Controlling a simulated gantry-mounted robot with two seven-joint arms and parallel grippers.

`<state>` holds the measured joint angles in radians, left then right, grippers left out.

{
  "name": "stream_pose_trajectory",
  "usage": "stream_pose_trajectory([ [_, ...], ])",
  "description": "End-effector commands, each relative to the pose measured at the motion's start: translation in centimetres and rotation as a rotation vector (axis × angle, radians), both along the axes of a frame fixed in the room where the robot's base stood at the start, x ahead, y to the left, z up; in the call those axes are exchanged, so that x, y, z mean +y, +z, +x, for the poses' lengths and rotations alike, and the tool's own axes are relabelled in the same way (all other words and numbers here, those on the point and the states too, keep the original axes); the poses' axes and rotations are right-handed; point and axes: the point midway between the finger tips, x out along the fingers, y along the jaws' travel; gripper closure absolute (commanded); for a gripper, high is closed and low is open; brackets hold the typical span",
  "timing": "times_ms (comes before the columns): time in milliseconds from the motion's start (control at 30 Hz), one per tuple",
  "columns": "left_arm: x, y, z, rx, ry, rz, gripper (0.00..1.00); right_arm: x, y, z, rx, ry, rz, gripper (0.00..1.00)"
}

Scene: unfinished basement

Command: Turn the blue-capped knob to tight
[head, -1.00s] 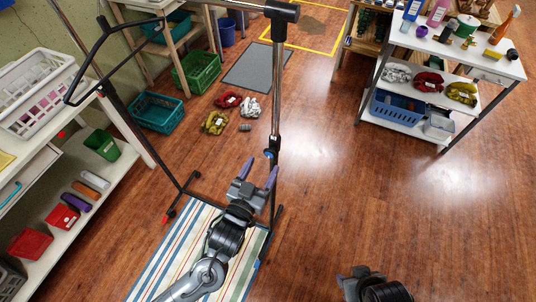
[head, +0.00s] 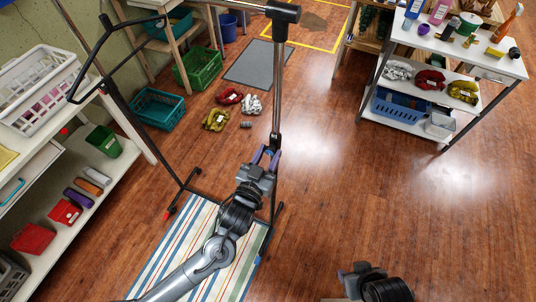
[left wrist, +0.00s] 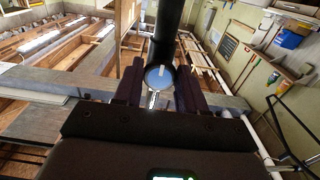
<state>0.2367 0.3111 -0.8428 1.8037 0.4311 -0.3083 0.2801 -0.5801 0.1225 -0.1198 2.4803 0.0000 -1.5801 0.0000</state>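The blue-capped knob (left wrist: 158,77) shows in the left wrist view as a round pale-blue cap with a white mark, in front of a dark upright pole (left wrist: 166,28). My left gripper (left wrist: 159,85) has one purple-dark finger on each side of the knob. The fingers stand apart, and I cannot tell whether they touch it. In the head view my left gripper (head: 266,156) is at the chrome pole (head: 277,95) of a garment rack, and its fingers hide the knob. My right gripper (head: 362,272) is at the bottom edge, with its fingers mostly hidden.
The rack's black side frame (head: 118,85) stands left of my left arm. A striped mat (head: 182,250) lies under it. A shelf with a white basket (head: 38,88) is at left, and a white cart (head: 460,52) is at upper right. The wooden floor at centre right is clear.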

Motion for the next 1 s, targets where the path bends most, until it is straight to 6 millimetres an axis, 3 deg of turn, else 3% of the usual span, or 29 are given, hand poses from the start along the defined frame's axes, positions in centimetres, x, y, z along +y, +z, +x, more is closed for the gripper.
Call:
stream_pose_trajectory([
  [100, 0.0, 0.0, 0.0, 0.000, 0.000, 0.000, 0.90, 0.1, 0.0, 0.0, 0.000, -0.003, 0.004, 0.53],
  [467, 0.0, 0.1, 0.0, -0.025, 0.000, 0.062, 0.90, 0.2, 0.5, 0.0, 0.000, -0.004, 0.007, 0.53],
  [1000, 0.1, 0.2, 0.0, -0.186, 0.000, 0.474, 0.90, -0.1, 2.8, 0.0, 0.000, 0.002, -0.003, 0.53],
])
